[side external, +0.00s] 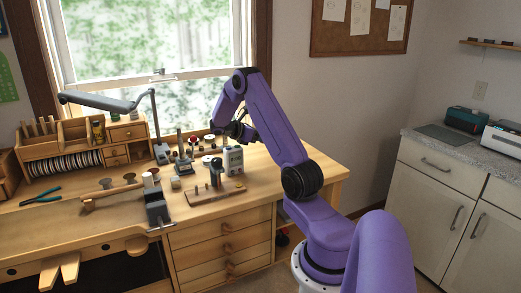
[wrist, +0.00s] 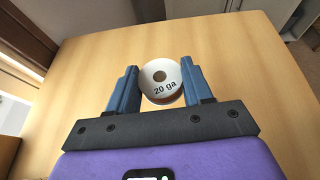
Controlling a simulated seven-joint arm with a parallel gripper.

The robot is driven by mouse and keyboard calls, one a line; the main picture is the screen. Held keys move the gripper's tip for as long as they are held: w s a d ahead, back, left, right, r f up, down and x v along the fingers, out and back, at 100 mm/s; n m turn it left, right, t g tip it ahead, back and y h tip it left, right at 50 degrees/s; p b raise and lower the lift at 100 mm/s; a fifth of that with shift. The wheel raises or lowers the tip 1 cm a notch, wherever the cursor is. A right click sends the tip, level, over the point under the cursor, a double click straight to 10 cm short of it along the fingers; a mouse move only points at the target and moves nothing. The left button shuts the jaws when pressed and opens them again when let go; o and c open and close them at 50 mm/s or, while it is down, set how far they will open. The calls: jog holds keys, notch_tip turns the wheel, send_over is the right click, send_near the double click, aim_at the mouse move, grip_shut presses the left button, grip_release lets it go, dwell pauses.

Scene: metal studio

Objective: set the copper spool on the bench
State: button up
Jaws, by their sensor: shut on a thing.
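The copper spool (wrist: 162,80) shows in the wrist view with a white round face marked "20 ga", a dark centre hole and a copper-coloured edge below. My gripper (wrist: 161,84) is shut on it, with one blue finger at each side. Bare wooden bench top (wrist: 235,60) lies beneath; I cannot tell whether the spool touches it. In the side external view my gripper (side external: 235,133) is over the back right part of the bench (side external: 262,173), and the spool in it is too small to make out.
A desk lamp (side external: 110,101) and a wooden organizer (side external: 75,145) are farther left. The bench's right end is clear.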

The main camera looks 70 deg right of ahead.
aim_at(261, 155)
jog(key=f, duration=0.1)
jog(key=w+d+f, duration=0.1)
jog(key=d+f, duration=0.1)
jog(key=shift+w+d+f, duration=0.2)
jog(key=shift+w, duration=0.05)
jog(key=shift+d+f, duration=0.1)
jog(key=shift+f, duration=1.5)
jog(key=shift+f, duration=0.15)
jog(key=o, duration=1)
jog(key=shift+o, duration=0.2)
